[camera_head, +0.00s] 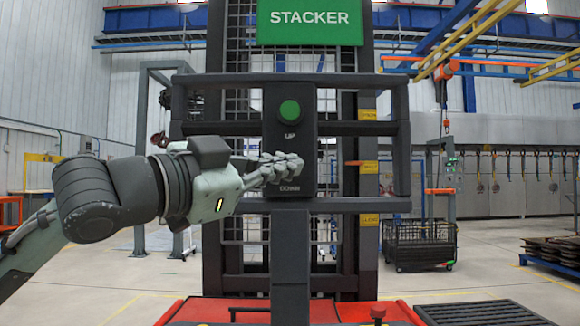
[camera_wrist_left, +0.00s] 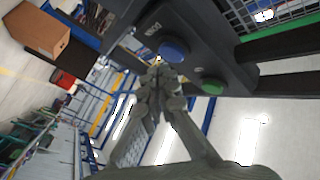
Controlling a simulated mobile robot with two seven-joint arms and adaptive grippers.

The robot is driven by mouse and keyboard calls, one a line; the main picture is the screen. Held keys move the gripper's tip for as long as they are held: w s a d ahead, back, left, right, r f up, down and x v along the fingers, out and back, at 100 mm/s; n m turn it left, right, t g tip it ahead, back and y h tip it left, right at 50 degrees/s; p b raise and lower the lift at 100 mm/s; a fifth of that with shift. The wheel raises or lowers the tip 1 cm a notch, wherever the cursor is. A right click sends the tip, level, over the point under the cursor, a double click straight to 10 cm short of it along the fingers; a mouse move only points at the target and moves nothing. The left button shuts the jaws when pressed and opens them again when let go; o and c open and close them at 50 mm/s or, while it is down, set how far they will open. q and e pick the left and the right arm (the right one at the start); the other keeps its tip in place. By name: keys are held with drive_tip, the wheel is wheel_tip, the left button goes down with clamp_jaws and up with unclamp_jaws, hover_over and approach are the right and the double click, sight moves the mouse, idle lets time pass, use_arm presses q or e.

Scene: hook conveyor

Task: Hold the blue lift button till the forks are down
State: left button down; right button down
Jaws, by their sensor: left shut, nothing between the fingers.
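The dark control panel (camera_head: 312,150) of the stacker stands in front of me under a green STACKER sign (camera_head: 310,22). A green button (camera_head: 289,111) marked UP is on its upper part; it also shows in the left wrist view (camera_wrist_left: 212,87). The blue button (camera_wrist_left: 173,50) sits by the DOWN label and is hidden behind my gripper in the head view. My left gripper (camera_head: 284,167) is shut and empty, with its tips right at the blue button. I cannot tell whether they press it. The forks cannot be made out clearly. My right gripper is not in view.
A dark rail frame (camera_head: 400,130) surrounds the panel. The stacker's red base (camera_head: 190,308) lies below. A wire cart (camera_head: 421,243) stands at the right, and hooks hang along the back wall. A cardboard box (camera_wrist_left: 38,28) shows in the left wrist view.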

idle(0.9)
use_arm(q)
drive_tip(key=shift+w+p, duration=0.4)
drive_tip(key=shift+w, duration=0.05)
drive_tip(key=shift+w, duration=0.5)
idle(2.1)
drive_tip(key=shift+s, duration=0.1)
idle(1.6)
drive_tip(key=shift+s+p, duration=0.3)
drive_tip(key=shift+s, duration=0.5)
drive_tip(key=shift+s, duration=2.5)
